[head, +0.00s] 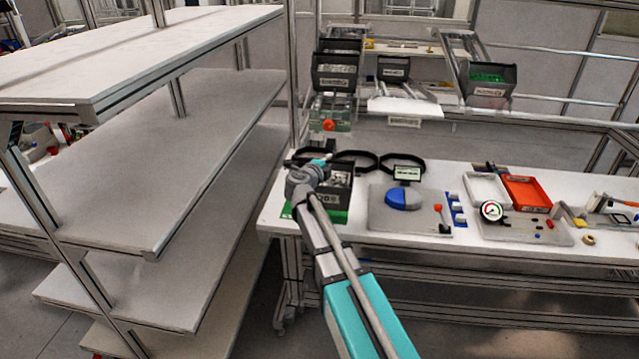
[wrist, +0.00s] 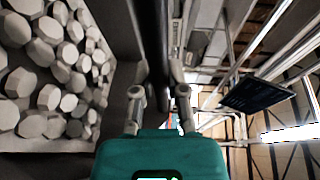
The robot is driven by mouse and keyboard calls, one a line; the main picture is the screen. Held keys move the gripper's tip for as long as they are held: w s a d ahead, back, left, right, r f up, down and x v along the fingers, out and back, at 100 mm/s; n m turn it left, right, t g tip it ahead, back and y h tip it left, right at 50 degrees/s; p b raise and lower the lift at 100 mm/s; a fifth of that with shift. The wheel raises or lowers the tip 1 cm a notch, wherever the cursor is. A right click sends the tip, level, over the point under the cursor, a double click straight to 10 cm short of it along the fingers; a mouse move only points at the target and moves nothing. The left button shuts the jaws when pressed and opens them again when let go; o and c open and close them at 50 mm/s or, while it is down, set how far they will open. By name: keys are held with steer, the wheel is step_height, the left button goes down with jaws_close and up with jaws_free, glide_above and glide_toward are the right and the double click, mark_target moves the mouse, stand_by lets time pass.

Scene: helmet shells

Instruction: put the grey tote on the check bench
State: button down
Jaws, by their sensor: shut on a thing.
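The grey tote (head: 338,192) is dark, carries a label on its front and holds many pale nut-like pieces. It is at the left end of the white-topped bench (head: 272,214), over a green patch. I cannot tell whether it rests there or hangs just above. My gripper (head: 308,174) is at the tote's left side, partly covering it. In the wrist view my gripper (wrist: 160,95) is shut on the tote's dark wall (wrist: 155,45), with the tote's pieces (wrist: 50,65) to the left.
On the bench to the right are a grey board (head: 385,215) with a blue dome (head: 402,199), a gauge (head: 491,210) and a red tray (head: 527,192). Black rings (head: 402,163) lie behind the tote. Empty shelves (head: 150,170) stand left. Dark bins (head: 335,75) hang above the bench.

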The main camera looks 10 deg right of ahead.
steer(key=w+f+b, duration=0.1)
steer(key=w, duration=0.1)
steer(key=w+f+b, duration=0.1)
steer(key=w, duration=0.2)
steer(key=w+f+b, duration=0.1)
steer(key=w+f, duration=0.1)
steer(key=w, duration=0.1)
steer(key=shift+w+b, duration=0.15)
steer(key=shift+b, duration=0.15)
steer(key=shift+w+f+b, duration=0.9)
steer(key=shift+f+b, duration=0.2)
steer(key=shift+w+f+b, duration=0.85)
steer(key=shift+f+b, duration=0.25)
steer(key=shift+f, duration=0.1)
steer(key=shift+w+f+b, duration=0.2)
steer(key=shift+f+b, duration=0.75)
steer(key=shift+b, duration=0.05)
steer(key=shift+w+f+b, duration=0.2)
steer(key=shift+f+b, duration=0.75)
steer(key=shift+b, duration=0.05)
steer(key=shift+f, duration=0.15)
